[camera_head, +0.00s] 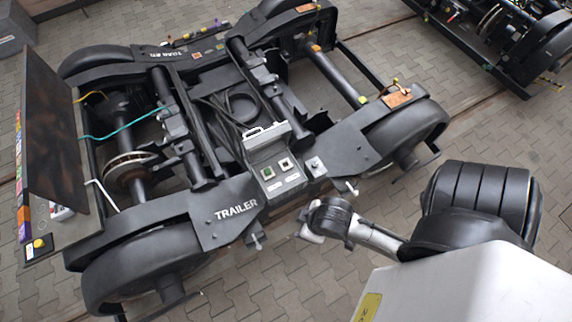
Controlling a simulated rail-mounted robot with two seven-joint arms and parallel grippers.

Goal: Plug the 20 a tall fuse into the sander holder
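I cannot make out the 20 A tall fuse or the sander holder for certain at this size. A grey box (262,151) sits in the middle of the near bogie frame. Its near face carries a green square fitting (268,173), a dark square fitting in a pale surround (285,164) and small unreadable labels. My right arm comes in from the right, and its light grey end (311,232) hangs right of and below the box, apart from it. Whether its fingers are open or shut is not clear. My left gripper is not in view.
The near bogie (236,207), marked TRAILER, fills the left and middle. An upright dark panel (52,135) stands on its left side, beside a strip of coloured labels and a white-and-red item (62,212). Another bogie (490,35) stands back right. Paved floor (490,130) lies between them.

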